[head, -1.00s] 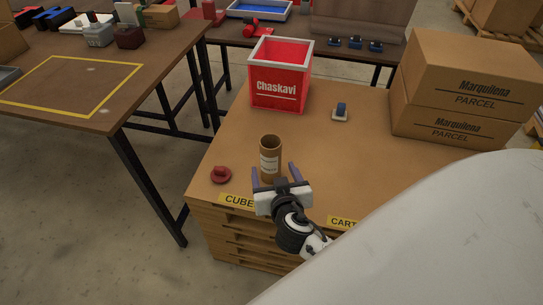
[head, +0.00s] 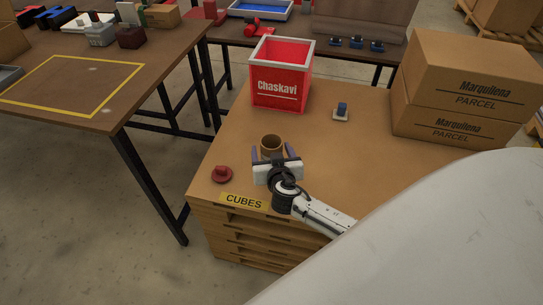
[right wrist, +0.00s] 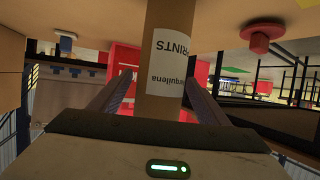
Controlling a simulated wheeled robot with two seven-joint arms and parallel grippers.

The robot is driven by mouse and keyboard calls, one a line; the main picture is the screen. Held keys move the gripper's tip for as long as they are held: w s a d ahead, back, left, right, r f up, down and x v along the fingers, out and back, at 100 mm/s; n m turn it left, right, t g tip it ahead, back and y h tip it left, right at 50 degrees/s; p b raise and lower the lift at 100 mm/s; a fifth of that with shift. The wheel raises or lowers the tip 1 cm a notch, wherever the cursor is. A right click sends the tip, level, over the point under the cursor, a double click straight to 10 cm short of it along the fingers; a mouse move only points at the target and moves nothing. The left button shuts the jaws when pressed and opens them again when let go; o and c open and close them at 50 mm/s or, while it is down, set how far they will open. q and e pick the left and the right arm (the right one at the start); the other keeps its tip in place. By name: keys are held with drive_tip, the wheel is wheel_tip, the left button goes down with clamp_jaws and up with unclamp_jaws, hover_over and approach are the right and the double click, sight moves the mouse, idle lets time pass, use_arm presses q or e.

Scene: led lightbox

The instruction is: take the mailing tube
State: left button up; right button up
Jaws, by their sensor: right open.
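The mailing tube (head: 271,144) is a brown cardboard cylinder standing upright near the front of the pallet top. In the head view my right gripper (head: 270,154) hides its lower part. In the right wrist view the tube (right wrist: 168,60) has a white printed label and stands between the two fingers. My right gripper (right wrist: 158,98) is open, with one finger on each side of the tube, and a gap shows on both sides. My left gripper is not in view.
A red knobbed piece (head: 221,174) lies left of the tube. A red Chaskavi box (head: 280,87) stands behind, with a small blue-topped piece (head: 341,111) to its right. Marquilena parcels (head: 462,90) are stacked at the right. A wooden table (head: 120,65) stands left.

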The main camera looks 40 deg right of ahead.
drive_tip(key=c, duration=1.7)
drive_tip(key=shift+r, duration=0.1)
clamp_jaws()
